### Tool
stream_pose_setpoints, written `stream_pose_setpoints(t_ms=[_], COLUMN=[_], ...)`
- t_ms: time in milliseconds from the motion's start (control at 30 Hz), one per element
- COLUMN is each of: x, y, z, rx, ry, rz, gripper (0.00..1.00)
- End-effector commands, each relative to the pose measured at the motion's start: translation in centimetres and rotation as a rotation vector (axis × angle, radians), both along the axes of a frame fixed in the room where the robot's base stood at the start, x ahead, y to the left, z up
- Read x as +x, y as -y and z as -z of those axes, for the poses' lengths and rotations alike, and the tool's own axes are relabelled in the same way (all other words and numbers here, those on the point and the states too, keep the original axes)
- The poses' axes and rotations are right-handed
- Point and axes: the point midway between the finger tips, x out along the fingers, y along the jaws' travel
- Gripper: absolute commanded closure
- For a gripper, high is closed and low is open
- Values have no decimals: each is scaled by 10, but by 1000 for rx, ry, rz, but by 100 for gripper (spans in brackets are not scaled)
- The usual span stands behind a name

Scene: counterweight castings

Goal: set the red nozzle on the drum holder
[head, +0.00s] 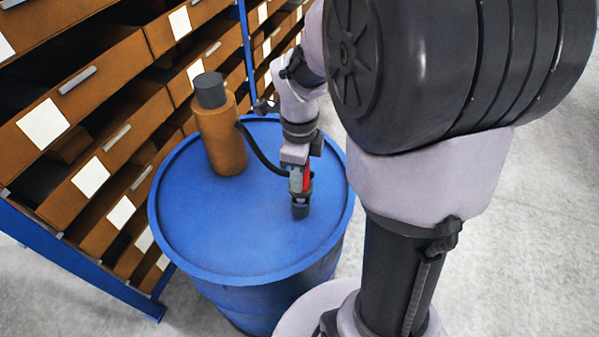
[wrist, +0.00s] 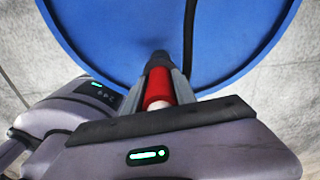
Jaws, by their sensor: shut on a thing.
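The red nozzle (head: 307,177) is held in my gripper (head: 300,185), over the right part of the blue drum's top (head: 240,235). In the wrist view the red nozzle (wrist: 158,84) lies between the two fingers of my gripper (wrist: 160,75), which are shut on it. A short dark grey cylinder (head: 300,210), seemingly the drum holder, stands on the drum top directly below the nozzle. It shows as a dark shape (wrist: 160,57) past the nozzle in the wrist view. I cannot tell whether the nozzle touches it or sits in it.
An orange bottle (head: 220,138) with a grey cap stands on the drum's far left. A black hose (head: 258,153) runs from it towards the nozzle. Shelves of brown bins (head: 85,85) stand close behind and left of the drum. Grey floor (head: 520,240) is open at right.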

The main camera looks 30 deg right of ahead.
Motion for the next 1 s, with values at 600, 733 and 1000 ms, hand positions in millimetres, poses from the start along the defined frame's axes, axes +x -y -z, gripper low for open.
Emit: stream_pose_setpoints(t_ms=[600, 733, 1000], x=[0, 0, 0], y=[0, 0, 0], z=[16, 19, 26], rx=[-1, -1, -1], ry=[1, 1, 1], rz=[0, 0, 0], gripper=[100, 100, 100])
